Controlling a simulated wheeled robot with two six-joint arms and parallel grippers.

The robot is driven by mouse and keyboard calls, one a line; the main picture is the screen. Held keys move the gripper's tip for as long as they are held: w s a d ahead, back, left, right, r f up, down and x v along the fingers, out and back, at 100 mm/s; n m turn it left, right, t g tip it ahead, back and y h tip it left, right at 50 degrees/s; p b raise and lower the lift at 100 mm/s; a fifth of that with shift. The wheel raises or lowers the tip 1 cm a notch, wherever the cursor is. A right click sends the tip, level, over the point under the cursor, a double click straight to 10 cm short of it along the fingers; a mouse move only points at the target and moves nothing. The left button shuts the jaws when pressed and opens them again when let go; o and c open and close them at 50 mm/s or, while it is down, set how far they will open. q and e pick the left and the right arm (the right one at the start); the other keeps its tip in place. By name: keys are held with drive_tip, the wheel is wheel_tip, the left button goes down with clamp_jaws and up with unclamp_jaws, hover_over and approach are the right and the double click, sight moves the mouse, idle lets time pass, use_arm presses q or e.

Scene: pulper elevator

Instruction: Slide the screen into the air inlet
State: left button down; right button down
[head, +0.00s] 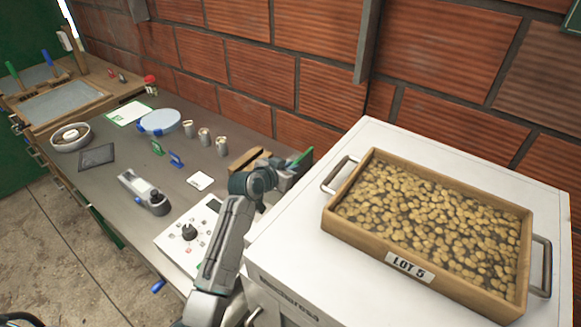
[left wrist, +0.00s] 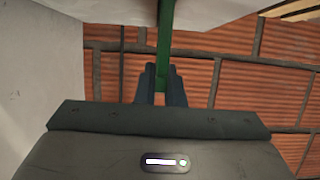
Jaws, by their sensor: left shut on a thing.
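My left gripper (head: 292,172) is shut on a thin green-edged piece, which looks like the screen (head: 302,157), beside the left side of the white machine (head: 300,240). In the left wrist view the screen (left wrist: 165,40) shows as a narrow green strip, edge-on, running up from between the fingertips (left wrist: 162,85) of my left gripper. Its upper end meets the edge of a pale surface there; I cannot tell whether they touch. I cannot make out the air inlet in either view. My right gripper is not in view.
A wooden tray of beans marked LOT 5 (head: 409,264) sits on the white machine. The grey bench (head: 110,190) holds a white control panel (head: 188,236), a handheld meter (head: 143,191), several metal cups (head: 205,136) and a blue-rimmed dish (head: 160,121). A brick wall (head: 240,70) stands close behind.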

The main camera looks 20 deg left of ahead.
use_arm(q)
drive_tip(key=shift+f+b, duration=0.65)
drive_tip(key=shift+f, duration=0.35)
drive_tip(key=c, duration=1.5)
unclamp_jaws()
drive_tip(key=shift+o, duration=0.2)
drive_tip(key=b+v, duration=0.2)
drive_tip(key=v, duration=0.8)
drive_tip(key=shift+s+a+b, duration=0.15)
drive_tip(key=shift+s+b, duration=0.2)
drive_tip(key=shift+s, duration=0.05)
